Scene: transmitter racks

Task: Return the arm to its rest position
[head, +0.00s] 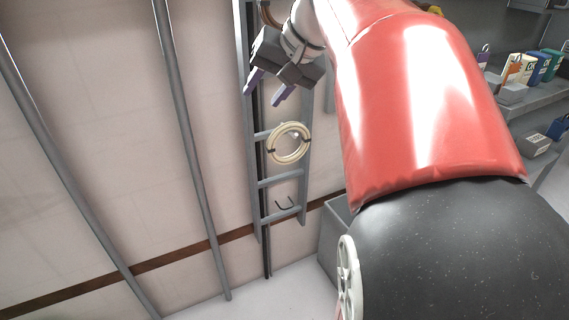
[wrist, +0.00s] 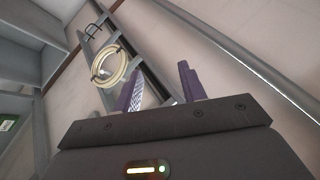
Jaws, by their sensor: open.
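My gripper (head: 269,92) is at the upper middle of the head view, its two purple fingers apart with nothing between them. In the wrist view the fingers (wrist: 161,90) stand open as well. My red and black arm fills the right half of the head view and hides what lies behind it. A coil of cream cable (head: 288,143) hangs on a grey ladder rack (head: 278,181) against the wall, below my gripper in the head view. The coil also shows in the wrist view (wrist: 117,63), apart from the fingers.
Vertical grey pipes (head: 187,130) run along the wall at the left. Shelves (head: 533,97) with small boxes (head: 537,66) stand at the right, partly behind my arm. A dark hook (head: 285,205) sits low on the ladder rack. Bare floor (head: 245,293) shows at the bottom.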

